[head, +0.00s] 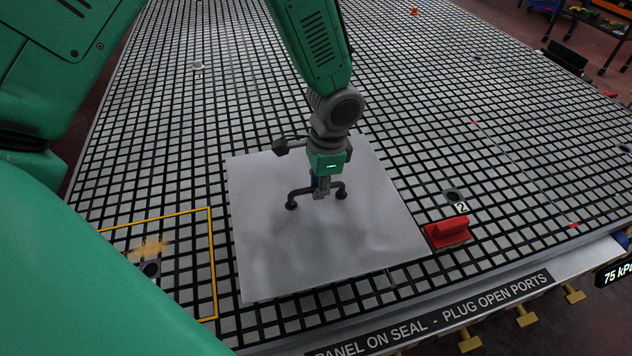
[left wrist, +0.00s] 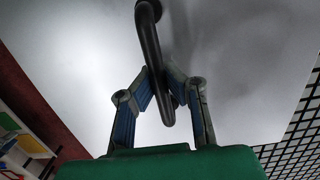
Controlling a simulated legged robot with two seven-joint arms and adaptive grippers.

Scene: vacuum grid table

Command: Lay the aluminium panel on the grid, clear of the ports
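The aluminium panel (head: 330,245) is a pale grey sheet over the near middle of the grid table (head: 480,130). It looks roughly flat; I cannot tell whether its whole underside touches the grid. A dark bar handle (head: 300,192) with two feet stands on it. My left gripper (head: 321,190) is above the panel at this handle. In the left wrist view its two fingers (left wrist: 160,80) close on the dark handle bar (left wrist: 151,35) from both sides, with the panel (left wrist: 235,60) behind. My right gripper is not in view. Grid under the panel is hidden.
Dark round ports show at the left (head: 150,269) inside a yellow outline, and at the right (head: 453,197) by a "2" mark. A red block (head: 447,232) sits close by the panel's right corner. A labelled strip (head: 430,318) runs along the near edge. The far grid is mostly clear.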

